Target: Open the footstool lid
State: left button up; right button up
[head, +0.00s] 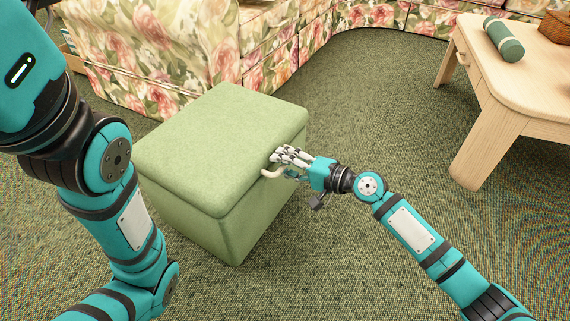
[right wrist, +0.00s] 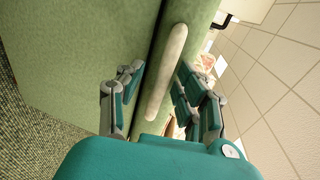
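The green upholstered footstool (head: 215,150) stands on the carpet, its lid (head: 225,125) lying flat and closed. A pale bar handle (head: 271,173) sits on the lid's right-hand edge; it also shows in the right wrist view (right wrist: 166,72). My right gripper (head: 284,160) is at this edge, level with the handle. In the right wrist view its fingers (right wrist: 155,88) are spread on either side of the handle, with a gap on the left side. Contact on the right side is unclear. My left arm shows at the left, but its gripper is out of view.
A floral sofa (head: 170,45) runs behind the footstool, close to its far side. A light wooden table (head: 515,85) at upper right carries a green cylinder (head: 503,39) and a brown box (head: 556,26). Carpet (head: 385,110) between footstool and table is clear.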

jog(key=shift+c, duration=0.2)
grip_shut()
dwell(0.3)
